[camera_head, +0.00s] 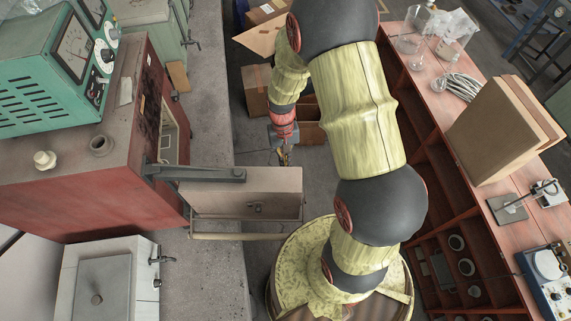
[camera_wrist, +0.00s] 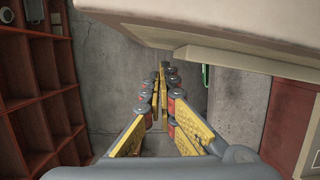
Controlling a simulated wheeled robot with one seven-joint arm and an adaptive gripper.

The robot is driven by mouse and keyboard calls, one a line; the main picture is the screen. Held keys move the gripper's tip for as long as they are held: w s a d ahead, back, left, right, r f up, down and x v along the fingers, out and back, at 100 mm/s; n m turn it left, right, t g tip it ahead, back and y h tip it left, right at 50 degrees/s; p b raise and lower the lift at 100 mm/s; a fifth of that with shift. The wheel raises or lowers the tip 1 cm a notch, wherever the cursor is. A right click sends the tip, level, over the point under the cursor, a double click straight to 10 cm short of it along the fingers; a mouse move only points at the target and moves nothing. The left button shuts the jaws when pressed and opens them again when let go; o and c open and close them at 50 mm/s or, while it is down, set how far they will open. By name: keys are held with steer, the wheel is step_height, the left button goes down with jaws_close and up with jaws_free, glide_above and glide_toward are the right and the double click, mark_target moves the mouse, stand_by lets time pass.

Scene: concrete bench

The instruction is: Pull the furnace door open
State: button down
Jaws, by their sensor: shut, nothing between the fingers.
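The red furnace (camera_head: 85,195) stands on the bench at the left. Its pale door (camera_head: 240,197) stands swung out from the furnace's front, over the bench edge and the gap beside it, held by a grey hinge arm (camera_head: 195,172). Part of the furnace opening (camera_head: 171,140) shows behind the door. My gripper (camera_head: 284,160) is just beyond the door's outer end in the head view, shut and empty. In the wrist view my gripper (camera_wrist: 162,82) has its yellow fingers together, with a pale panel (camera_wrist: 235,25), apparently the door, above them and apart from them.
A green meter box (camera_head: 55,75) sits on top of the furnace. A white unit (camera_head: 105,285) stands beside it. Cardboard boxes (camera_head: 256,92) lie on the floor beyond my gripper. A red shelf bench (camera_head: 445,150) with glassware and a board runs along the right.

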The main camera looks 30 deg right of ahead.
steer(key=p+v, duration=0.5)
steer(key=v, duration=0.5)
steer(key=shift+d+p, duration=0.2)
steer(key=shift+p, duration=0.2)
steer(key=shift+f, duration=0.1)
